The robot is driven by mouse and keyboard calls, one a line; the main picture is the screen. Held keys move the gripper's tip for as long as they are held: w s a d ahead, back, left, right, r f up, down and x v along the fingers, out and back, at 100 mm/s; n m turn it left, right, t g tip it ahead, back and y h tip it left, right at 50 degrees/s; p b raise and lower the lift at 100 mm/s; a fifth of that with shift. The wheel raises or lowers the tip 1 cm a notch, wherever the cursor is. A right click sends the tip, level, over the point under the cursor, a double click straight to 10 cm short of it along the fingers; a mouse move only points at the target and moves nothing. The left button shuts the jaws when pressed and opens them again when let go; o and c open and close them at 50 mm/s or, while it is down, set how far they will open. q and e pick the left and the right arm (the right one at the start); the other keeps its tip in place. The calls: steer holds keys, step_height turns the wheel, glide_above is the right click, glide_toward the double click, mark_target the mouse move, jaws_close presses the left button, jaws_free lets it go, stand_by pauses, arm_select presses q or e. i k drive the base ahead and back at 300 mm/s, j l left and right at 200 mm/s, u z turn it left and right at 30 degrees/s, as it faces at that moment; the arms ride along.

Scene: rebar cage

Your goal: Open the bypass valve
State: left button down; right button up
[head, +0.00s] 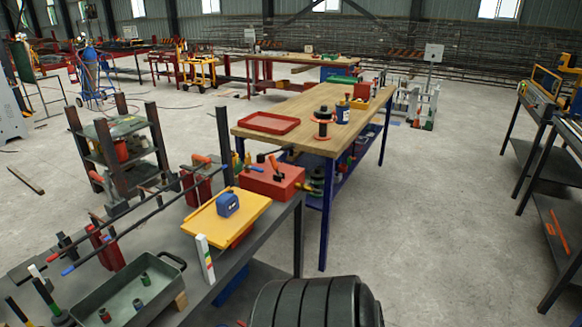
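I cannot make out with certainty which part is the bypass valve. A red box-shaped unit (258,184) sits at the far right end of the dark near bench. An orange-red handle (276,167) and dark levers or fittings stand on its top. A small fitting (305,187) sticks out at its right side. Its far side is hidden. Neither of my grippers shows in the head view, so nothing is seen touching the red unit.
The near bench also holds a yellow board (210,220) with a blue tool (228,203), a grey tray (122,296) and bars on red stands. Behind is a wooden-topped table (345,103). A dark ribbed object (318,303) fills the bottom edge. Floor at right (430,215) is clear.

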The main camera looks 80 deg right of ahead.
mark_target(253, 169)
steer(key=l+z, duration=0.1)
steer(key=z, duration=0.85)
steer(key=l+z, duration=0.1)
steer(key=z, duration=0.35)
steer(key=i+z, duration=0.1)
steer(key=z, duration=0.4)
steer(key=i+l+z, duration=0.1)
steer(key=i+l, duration=0.2)
steer(key=i+l+z, duration=0.1)
steer(key=i+l, duration=0.15)
steer(key=i, duration=0.3)
